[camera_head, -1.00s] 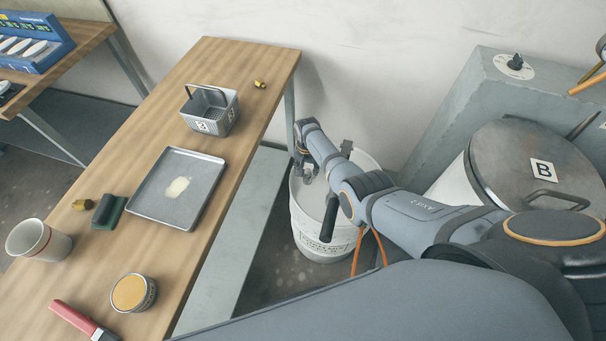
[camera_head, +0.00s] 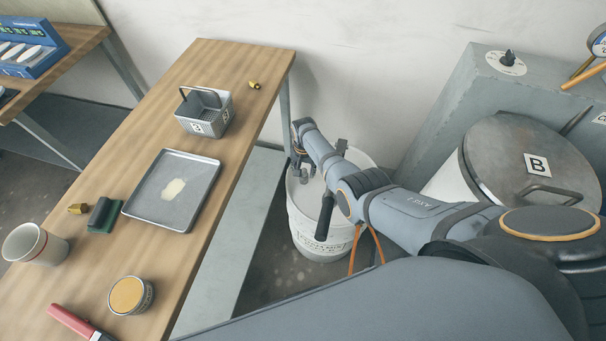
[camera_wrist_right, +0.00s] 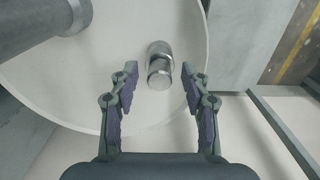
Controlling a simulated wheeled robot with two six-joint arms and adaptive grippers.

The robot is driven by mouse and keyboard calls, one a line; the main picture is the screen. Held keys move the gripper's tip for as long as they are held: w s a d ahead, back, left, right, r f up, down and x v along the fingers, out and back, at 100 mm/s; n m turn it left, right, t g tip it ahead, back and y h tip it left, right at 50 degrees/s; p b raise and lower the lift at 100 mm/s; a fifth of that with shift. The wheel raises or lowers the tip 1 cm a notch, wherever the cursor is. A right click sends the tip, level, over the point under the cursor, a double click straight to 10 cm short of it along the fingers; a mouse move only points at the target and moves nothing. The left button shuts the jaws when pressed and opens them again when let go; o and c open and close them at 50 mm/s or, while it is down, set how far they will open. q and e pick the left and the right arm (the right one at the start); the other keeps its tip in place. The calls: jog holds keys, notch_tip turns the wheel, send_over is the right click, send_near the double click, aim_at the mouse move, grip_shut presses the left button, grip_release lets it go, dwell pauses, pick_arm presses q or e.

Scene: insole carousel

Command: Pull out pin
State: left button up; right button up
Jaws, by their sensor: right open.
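The pin shows in the right wrist view as a short shiny metal cylinder (camera_wrist_right: 159,68) with a rounded head, standing on a round white lid (camera_wrist_right: 115,100). My right gripper (camera_wrist_right: 160,82) is open, with one finger on each side of the pin and visible gaps to both. In the head view my right gripper (camera_head: 303,172) hangs over the top of a white drum (camera_head: 318,243) beside the table. The pin cannot be made out there. My left gripper is not in view.
A thick grey cylinder (camera_wrist_right: 40,22) rises from the lid at the upper left of the wrist view. A wooden table (camera_head: 235,85) holds a basket (camera_head: 205,122), a metal tray (camera_head: 190,205), a cup and a tin. A large lidded vessel marked B (camera_head: 500,150) stands right.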

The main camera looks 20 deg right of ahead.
aim_at(304, 170)
grip_shut()
dwell(0.3)
jog(key=shift+r, duration=0.15)
jog(key=shift+r+p, duration=2.9)
jog(key=shift+p, duration=0.2)
notch_tip(304, 170, up, 7)
jog(key=p, duration=0.7)
jog(key=shift+f, duration=0.1)
